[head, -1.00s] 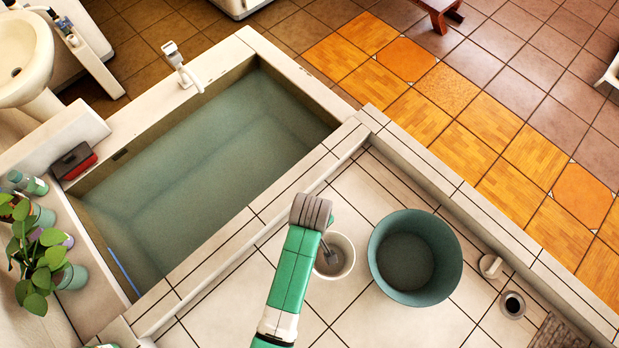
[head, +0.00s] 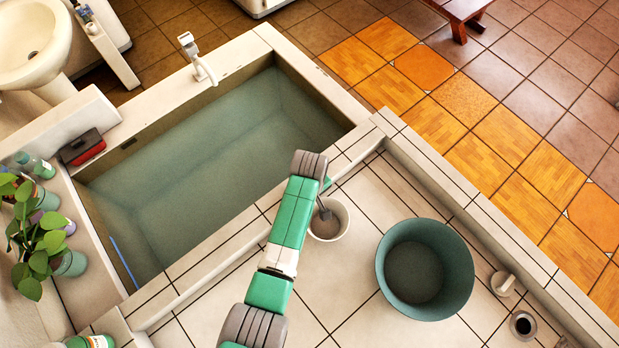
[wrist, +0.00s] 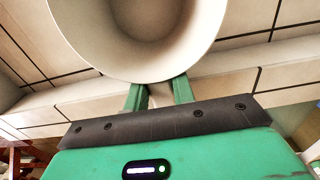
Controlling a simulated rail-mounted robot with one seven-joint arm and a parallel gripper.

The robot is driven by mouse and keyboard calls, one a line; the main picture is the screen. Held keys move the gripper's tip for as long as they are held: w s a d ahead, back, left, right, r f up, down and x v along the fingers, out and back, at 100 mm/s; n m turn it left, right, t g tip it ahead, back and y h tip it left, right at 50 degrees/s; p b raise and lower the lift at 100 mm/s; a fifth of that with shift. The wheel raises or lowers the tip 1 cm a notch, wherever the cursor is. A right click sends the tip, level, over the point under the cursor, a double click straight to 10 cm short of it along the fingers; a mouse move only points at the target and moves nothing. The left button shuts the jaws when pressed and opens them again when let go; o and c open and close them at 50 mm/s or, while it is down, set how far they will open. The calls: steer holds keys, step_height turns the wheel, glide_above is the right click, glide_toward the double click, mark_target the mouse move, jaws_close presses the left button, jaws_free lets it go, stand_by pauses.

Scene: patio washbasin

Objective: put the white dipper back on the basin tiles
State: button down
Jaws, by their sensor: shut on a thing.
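The white dipper (head: 341,217) is a round, open-topped cup below the end of my arm in the head view. Its pale bowl (wrist: 195,48) fills the top middle of the wrist view. My gripper (wrist: 160,88) is shut on the dipper's near side, with its two green fingers meeting the bowl's underside or edge. In the head view my arm hides the fingers and part of the dipper. The basin tiles (head: 300,292) lie beneath. I cannot tell whether the dipper touches them. A dark shape shows inside the dipper, perhaps a shadow.
A teal tub (head: 463,275) stands right of the dipper. The water-filled basin (head: 200,170) lies to the left beyond a tiled ledge (head: 235,243). A drain cup (head: 523,325) and a small white fitting (head: 503,283) are at the lower right. Potted plants (head: 40,245) line the left.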

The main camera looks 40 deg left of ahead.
steer(key=shift+f+b, duration=0.35)
steer(key=shift+f, duration=0.2)
steer(key=shift+f, duration=0.1)
steer(key=c, duration=1.2)
jaws_free()
steer(key=shift+o, duration=0.2)
step_height(320, 180, up, 13)
steer(key=p, duration=0.3)
